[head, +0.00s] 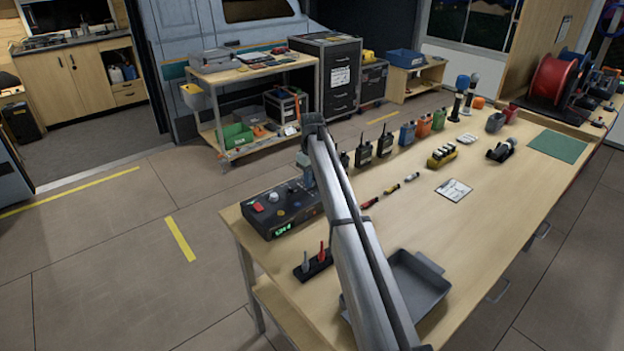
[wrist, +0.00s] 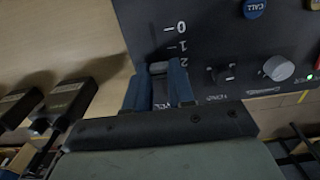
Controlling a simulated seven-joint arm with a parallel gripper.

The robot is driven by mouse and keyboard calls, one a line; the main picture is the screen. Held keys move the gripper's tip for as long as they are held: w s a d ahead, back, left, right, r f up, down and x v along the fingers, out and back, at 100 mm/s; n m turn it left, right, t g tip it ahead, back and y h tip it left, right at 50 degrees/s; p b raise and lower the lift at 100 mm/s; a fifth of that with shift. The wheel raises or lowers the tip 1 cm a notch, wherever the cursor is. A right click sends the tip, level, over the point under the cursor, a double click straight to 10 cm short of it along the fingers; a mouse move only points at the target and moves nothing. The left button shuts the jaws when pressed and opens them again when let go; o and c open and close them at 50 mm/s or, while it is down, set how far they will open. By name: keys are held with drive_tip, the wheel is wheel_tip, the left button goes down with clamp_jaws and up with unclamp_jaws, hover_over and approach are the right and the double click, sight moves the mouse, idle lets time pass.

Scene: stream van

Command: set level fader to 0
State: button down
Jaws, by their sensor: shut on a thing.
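The level fader (wrist: 158,67) is a small grey cap on a dark control panel (wrist: 225,45). In the wrist view it sits between the blue fingertips of my gripper (wrist: 160,80), which is shut on it. White marks 0, 1 and 2 run beside the slot, with 0 at the top; the cap is close to the 2 mark. The lower slot is hidden by my gripper. In the head view the panel is the top of a dark box (head: 268,208) at the table's left end, and my arm covers its right part.
A grey knob (wrist: 277,68) and a blue CALL button (wrist: 254,8) are on the panel. Radios (head: 364,152) stand behind my arm. A grey tray (head: 420,290) and a rack with red-handled tools (head: 314,262) are nearby.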

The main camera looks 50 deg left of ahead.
drive_tip(key=shift+d, duration=2.3)
drive_tip(key=c, duration=1)
unclamp_jaws()
drive_tip(key=shift+o, duration=0.2)
wheel_tip(320, 180, up, 14)
drive_tip(key=shift+f, duration=0.1)
